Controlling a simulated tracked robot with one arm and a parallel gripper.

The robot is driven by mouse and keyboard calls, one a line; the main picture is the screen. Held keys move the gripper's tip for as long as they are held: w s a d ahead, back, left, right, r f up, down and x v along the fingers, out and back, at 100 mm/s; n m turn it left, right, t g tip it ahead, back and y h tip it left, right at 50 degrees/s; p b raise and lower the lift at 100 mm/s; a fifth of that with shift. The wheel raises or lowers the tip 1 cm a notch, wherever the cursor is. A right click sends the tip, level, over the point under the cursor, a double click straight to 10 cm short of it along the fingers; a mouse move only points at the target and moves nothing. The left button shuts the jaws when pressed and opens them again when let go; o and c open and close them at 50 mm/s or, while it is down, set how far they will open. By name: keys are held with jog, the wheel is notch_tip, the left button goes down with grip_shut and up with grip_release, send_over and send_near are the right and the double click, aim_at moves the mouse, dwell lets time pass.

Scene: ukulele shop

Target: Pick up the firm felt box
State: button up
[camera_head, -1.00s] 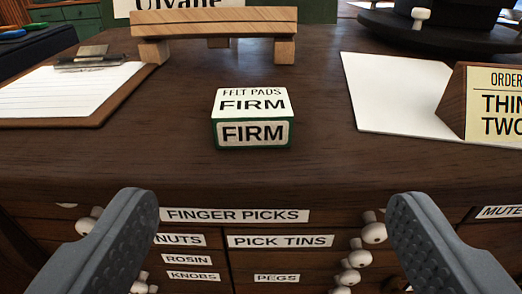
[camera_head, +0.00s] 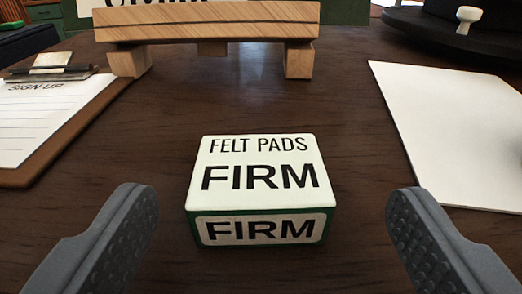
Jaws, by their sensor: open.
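The firm felt box (camera_head: 262,185) is a small green box with a white top reading "FELT PADS FIRM" and a "FIRM" label on its front. It sits on the dark wooden counter, in the middle of the view. My gripper (camera_head: 272,215) is open and empty. One finger shows at the lower left and the other at the lower right, with the box between them in the picture. There is a visible gap between each finger and the box.
A wooden stand (camera_head: 210,28) stands behind the box. A clipboard sign-up sheet (camera_head: 40,115) lies at the left. White paper (camera_head: 455,135) lies at the right. The counter around the box is clear.

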aim_at(255, 218)
jog(key=w, duration=0.2)
jog(key=w+f, duration=0.1)
jog(key=shift+a, duration=0.3)
jog(key=shift+w+f, duration=0.1)
jog(key=shift+w, duration=0.8)
jog(key=shift+c, duration=0.3)
jog(key=c, duration=1)
